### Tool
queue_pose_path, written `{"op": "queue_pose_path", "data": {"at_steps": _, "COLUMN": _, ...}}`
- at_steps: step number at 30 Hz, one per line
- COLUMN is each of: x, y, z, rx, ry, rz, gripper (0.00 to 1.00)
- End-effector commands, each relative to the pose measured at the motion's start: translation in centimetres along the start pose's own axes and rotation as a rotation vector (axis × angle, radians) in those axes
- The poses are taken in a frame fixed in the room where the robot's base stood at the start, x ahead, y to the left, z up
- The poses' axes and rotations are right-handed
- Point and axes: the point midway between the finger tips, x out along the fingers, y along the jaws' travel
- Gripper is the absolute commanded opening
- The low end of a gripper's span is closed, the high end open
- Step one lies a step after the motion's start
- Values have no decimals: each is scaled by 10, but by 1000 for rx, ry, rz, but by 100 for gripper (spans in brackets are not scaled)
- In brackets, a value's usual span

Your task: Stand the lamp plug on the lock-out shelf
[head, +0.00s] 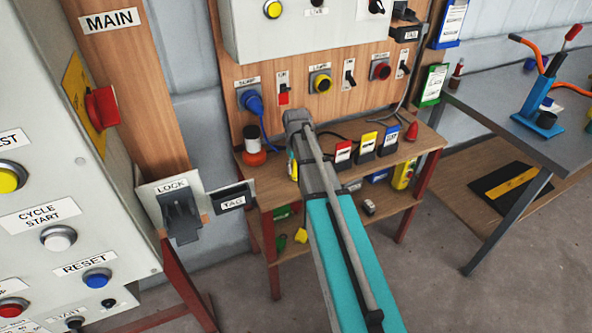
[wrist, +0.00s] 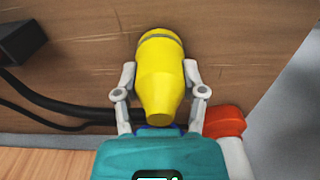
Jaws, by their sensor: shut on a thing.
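The yellow plug (wrist: 162,75), which I take to be the lamp plug, has a grey band near its far end and a tapered near end. My gripper (wrist: 160,84) is shut on it, one grey finger on each side. The plug is over the wooden shelf top (wrist: 85,75); I cannot tell whether it touches it. In the head view my arm reaches over the shelf (head: 424,148) and hides most of the gripper and plug.
A black cable (wrist: 70,113) runs across the shelf. Several tagged dark blocks, one with a red label (head: 342,153), and a red plug (head: 411,132) stand farther right. A blue plug (head: 251,101) sits in the panel.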

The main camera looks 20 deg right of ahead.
Motion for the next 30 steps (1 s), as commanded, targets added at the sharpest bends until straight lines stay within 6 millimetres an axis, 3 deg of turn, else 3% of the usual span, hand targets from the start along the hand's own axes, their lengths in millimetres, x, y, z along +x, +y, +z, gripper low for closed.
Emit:
{"op": "queue_pose_path", "data": {"at_steps": 12, "x": 3, "y": 0, "z": 0, "rx": 0, "ry": 0, "rz": 0, "gripper": 0}}
{"op": "queue_pose_path", "data": {"at_steps": 13, "x": 2, "y": 0, "z": 0, "rx": 0, "ry": 0, "rz": 0, "gripper": 59}}
{"op": "queue_pose_path", "data": {"at_steps": 18, "x": 2, "y": 0, "z": 0, "rx": 0, "ry": 0, "rz": 0, "gripper": 88}}
{"op": "queue_pose_path", "data": {"at_steps": 30, "x": 1, "y": 0, "z": 0, "rx": 0, "ry": 0, "rz": 0, "gripper": 88}}
